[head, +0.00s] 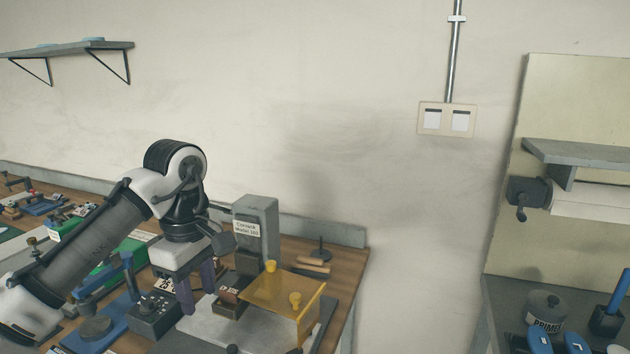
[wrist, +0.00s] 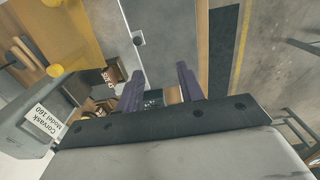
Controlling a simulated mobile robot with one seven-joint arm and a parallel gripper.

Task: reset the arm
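My gripper (head: 197,290) hangs over the workbench in the head view, fingers pointing down, just left of the grey machine (head: 256,222) labelled Corvask Model 160. Its two dark purple fingers stand apart in the wrist view (wrist: 161,84), with nothing seen held between them. In the head view, the fingers are near a dark control box (head: 154,314) and the machine's grey base plate (head: 208,328). I cannot tell whether the fingertips touch anything. My arm reaches in from the lower left, bent at the elbow.
A clear yellow guard (head: 283,292) with yellow knobs stands right of my gripper. Brown labelled blocks (head: 229,302) sit beside it. A green case (head: 128,256) and blue fixtures are to the left. A primer can (head: 545,309) and blue insoles (head: 540,342) are on the right bench.

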